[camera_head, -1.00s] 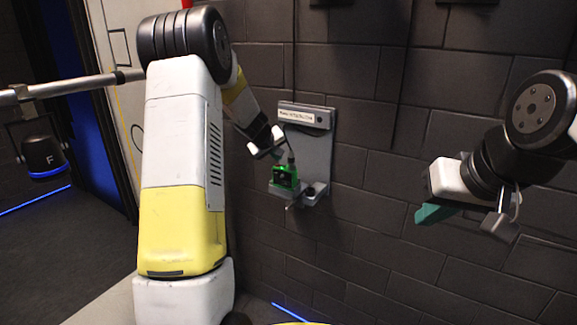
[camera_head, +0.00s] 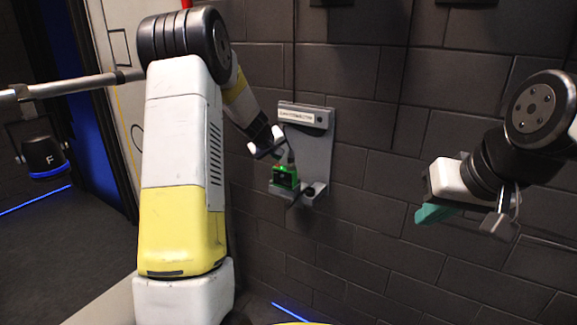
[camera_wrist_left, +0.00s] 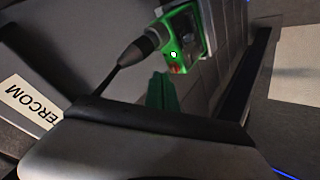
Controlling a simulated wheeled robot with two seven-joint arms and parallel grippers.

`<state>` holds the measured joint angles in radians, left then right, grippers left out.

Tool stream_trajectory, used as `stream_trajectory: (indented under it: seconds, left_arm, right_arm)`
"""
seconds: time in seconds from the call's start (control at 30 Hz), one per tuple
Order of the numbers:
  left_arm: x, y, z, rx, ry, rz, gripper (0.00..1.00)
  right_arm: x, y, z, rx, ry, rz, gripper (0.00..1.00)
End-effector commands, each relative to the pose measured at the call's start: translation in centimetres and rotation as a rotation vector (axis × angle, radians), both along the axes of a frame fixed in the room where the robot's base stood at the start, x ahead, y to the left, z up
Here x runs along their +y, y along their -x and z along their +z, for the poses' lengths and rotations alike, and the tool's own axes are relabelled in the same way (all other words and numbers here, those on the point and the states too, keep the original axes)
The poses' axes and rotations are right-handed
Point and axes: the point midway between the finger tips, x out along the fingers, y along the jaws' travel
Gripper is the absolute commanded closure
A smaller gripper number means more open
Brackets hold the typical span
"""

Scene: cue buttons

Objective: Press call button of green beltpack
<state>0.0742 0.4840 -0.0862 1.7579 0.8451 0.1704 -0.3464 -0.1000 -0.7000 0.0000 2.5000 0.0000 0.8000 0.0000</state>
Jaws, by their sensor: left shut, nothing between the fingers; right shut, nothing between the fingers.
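My left gripper (camera_head: 272,155) is at the bracket, just above and left of the beltpack. Its green fingertips (camera_wrist_left: 162,92) are shut and empty, close to the beltpack's face; I cannot tell whether they touch it. My right gripper (camera_head: 433,213) is shut and empty, away to the right.
A dark brick wall (camera_head: 375,240) stands behind. Thin cables hang down the wall. A black lamp-like object marked F (camera_head: 43,155) hangs at the far left. The space between my grippers is clear.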

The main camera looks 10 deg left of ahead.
Motion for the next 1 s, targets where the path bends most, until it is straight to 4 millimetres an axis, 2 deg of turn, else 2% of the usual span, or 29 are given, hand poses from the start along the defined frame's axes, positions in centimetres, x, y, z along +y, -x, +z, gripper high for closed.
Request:
stream_trajectory:
  seconds: [0.53, 1.0]
  left_arm:
    - [0.01, 0.00, -0.03, 0.000, 0.000, 0.000, 1.00]
    - [-0.03, 0.01, -0.84, 0.000, 0.000, 0.000, 1.00]
  right_arm:
    - [0.00, 0.00, 0.00, 0.000, 0.000, 0.000, 1.00]
    - [0.00, 0.00, 0.00, 0.000, 0.000, 0.000, 1.00]
